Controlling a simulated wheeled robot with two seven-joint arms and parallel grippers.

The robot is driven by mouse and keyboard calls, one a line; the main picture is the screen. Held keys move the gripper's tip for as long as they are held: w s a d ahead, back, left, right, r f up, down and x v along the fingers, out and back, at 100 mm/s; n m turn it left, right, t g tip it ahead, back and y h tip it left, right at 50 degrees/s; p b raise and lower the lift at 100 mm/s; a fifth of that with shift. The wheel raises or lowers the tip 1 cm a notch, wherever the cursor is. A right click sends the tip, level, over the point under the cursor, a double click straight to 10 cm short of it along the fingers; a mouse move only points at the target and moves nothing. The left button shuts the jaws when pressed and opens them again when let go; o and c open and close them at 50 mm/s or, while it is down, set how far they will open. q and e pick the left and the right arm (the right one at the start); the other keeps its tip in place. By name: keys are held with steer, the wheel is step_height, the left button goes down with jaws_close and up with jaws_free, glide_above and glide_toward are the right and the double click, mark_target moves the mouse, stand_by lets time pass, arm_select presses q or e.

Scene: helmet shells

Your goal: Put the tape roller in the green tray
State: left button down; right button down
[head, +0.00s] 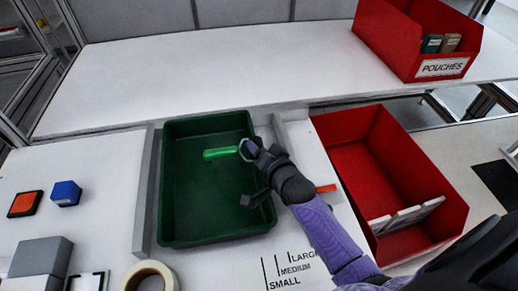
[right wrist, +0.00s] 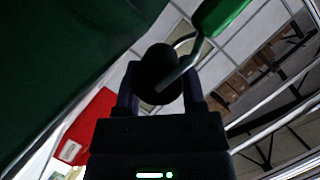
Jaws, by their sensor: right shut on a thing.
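The tape roller has a green handle (head: 222,154) and a bent metal wire. In the right wrist view its dark round roller (right wrist: 158,76) sits between my fingers and its green handle (right wrist: 218,14) points up and right. My right gripper (head: 249,149) is shut on the roller end and holds it over the upper right part of the green tray (head: 170,226). In the head view the handle points left across the tray; its exact height is hard to tell. The tray shows no other object inside. My left gripper is not in view.
A red bin (head: 435,172) with white dividers stands right of the tray. A red POUCHES bin (head: 390,42) sits on the rear shelf. An orange item (head: 327,188) lies beside my arm. A tape ring (head: 150,268), blue block (head: 66,193) and orange-topped pad (head: 25,203) are at left.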

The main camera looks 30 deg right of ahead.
steer(key=shift+f, duration=0.35)
steer(key=shift+c, duration=0.9)
jaws_free()
steer(key=shift+r, duration=0.4)
steer(key=p+v, duration=0.4)
steer(key=v, duration=0.8)
steer(key=shift+r, duration=0.2)
